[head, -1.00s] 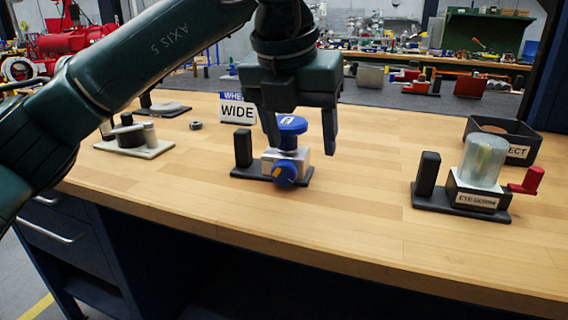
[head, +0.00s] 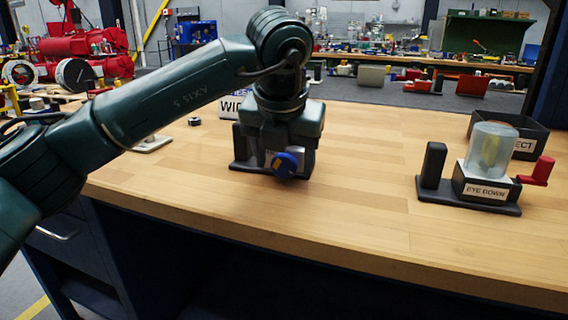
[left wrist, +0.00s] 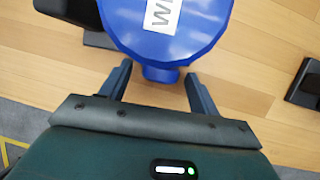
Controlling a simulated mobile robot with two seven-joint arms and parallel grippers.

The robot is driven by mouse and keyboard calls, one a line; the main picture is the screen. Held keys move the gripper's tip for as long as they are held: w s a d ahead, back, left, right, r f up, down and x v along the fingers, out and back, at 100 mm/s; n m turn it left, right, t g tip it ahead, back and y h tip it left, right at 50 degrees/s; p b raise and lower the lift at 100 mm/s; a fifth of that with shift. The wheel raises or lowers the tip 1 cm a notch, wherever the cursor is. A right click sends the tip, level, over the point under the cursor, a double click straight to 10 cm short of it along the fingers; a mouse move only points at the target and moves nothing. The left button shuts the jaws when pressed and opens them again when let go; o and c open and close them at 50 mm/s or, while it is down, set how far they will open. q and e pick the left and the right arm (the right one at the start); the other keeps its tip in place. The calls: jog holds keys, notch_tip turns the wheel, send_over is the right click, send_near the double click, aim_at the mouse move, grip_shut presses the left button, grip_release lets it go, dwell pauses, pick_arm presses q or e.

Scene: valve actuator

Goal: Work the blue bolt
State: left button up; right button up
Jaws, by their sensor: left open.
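The blue bolt stands on a small dark-based fixture (head: 240,164) at the middle of the bench. In the head view my gripper hides its top, and a blue round knob (head: 285,164) with a yellow mark shows on its front. In the left wrist view its wide blue cap (left wrist: 190,42) with a white label fills the top of the picture. My left gripper (left wrist: 157,71) is open, its fingers pointing toward the cap, with a small blue part between the fingertips. In the head view the gripper (head: 282,150) is lowered over the fixture. I cannot tell whether the fingers touch it.
A fixture labelled "EYE DOWN" (head: 485,190) with a clear cylinder and red crank (head: 538,171) stands to the right. A dark open bin (head: 482,125) is behind it. A partly hidden sign (head: 230,106) stands behind my gripper. The bench is clear between the two fixtures.

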pick_arm(q)
jog(key=shift+w+f, duration=0.1)
jog(key=shift+f, duration=0.2)
jog(key=shift+c, duration=0.5)
jog(key=c, duration=0.9)
jog(key=shift+d+r+y, duration=0.1)
jog(key=shift+r+y, duration=0.05)
jog(key=shift+y, duration=0.15)
jog(key=shift+y+p, duration=0.35)
jog(key=shift+y, duration=0.05)
jog(key=o, duration=1)
